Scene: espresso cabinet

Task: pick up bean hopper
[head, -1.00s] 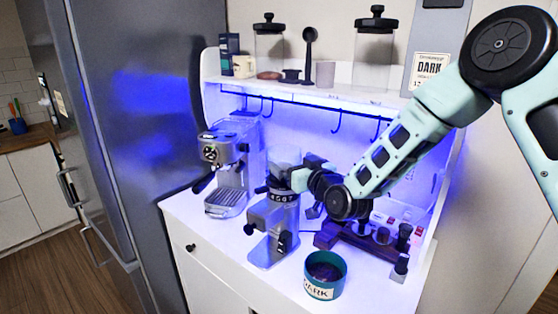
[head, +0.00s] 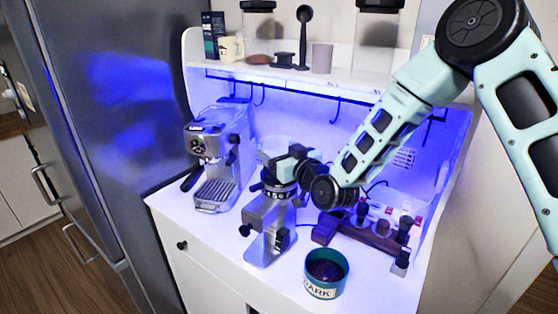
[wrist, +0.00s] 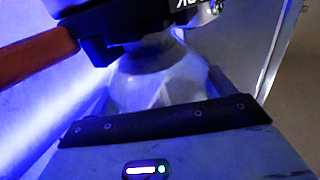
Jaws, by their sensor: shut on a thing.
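The bean hopper (head: 272,146) is a clear, pale container at the top of the silver coffee grinder (head: 268,238). It is partly hidden behind my gripper (head: 272,170) in the head view. My gripper is shut on the hopper, just above the grinder's dark numbered ring (head: 278,190). In the wrist view the hopper (wrist: 158,85) shows as a cloudy, see-through body beyond a dark gripper edge. I cannot tell whether the hopper is still seated on the grinder or apart from it.
A silver espresso machine (head: 214,165) stands left of the grinder. A teal tin of dark beans (head: 325,273) sits at the front. A dark wooden stand (head: 365,232) with tools is at the right. The shelf (head: 300,78) with hooks runs above.

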